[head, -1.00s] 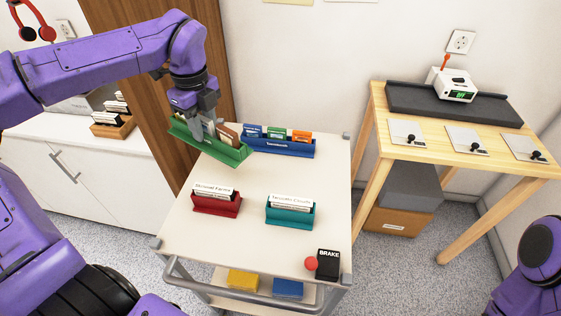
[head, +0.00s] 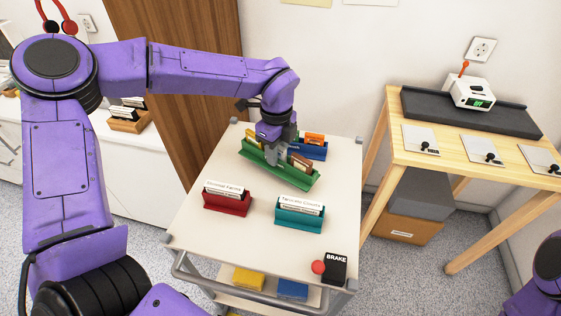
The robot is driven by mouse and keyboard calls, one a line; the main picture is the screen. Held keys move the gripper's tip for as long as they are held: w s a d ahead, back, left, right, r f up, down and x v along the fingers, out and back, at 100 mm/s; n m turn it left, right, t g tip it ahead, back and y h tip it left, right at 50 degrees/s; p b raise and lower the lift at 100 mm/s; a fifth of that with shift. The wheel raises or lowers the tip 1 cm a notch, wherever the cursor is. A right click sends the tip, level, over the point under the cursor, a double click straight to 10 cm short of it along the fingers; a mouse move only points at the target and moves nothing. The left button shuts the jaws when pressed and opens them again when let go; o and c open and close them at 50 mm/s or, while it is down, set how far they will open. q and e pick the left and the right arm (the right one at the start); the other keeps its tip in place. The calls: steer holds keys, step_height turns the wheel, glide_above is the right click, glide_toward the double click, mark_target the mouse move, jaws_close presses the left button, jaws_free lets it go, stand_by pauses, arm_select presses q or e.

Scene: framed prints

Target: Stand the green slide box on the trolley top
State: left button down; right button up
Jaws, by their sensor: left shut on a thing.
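The green slide box (head: 262,163) is a long open tray with brown and yellowish cards standing in it. It is tilted, its right end lower than its left, over the back half of the trolley top (head: 255,235). I cannot tell whether its low end touches the surface. My left gripper (head: 273,155) is shut on the green slide box from above. My right gripper is not in the picture; only a bit of my right arm shows at the lower right.
A blue box (head: 314,152) stands behind the green one, partly hidden. A red box (head: 227,203) and a teal box (head: 299,216) stand in front. A brake block (head: 335,268) with a red knob is at the front right corner. The trolley's left back area is clear.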

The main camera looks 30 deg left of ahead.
mark_target(281, 163)
arm_select(q)
steer(key=f, duration=0.1)
steer(key=d+f, duration=0.1)
steer(key=f, duration=0.1)
steer(key=shift+w+f, duration=0.15)
steer(key=shift+f, duration=0.1)
steer(key=shift+a+f, duration=0.1)
steer(key=shift+f, duration=0.15)
steer(key=shift+f, duration=0.2)
steer(key=c, duration=0.8)
jaws_free()
step_height(281, 163, up, 12)
steer(key=shift+r, duration=0.2)
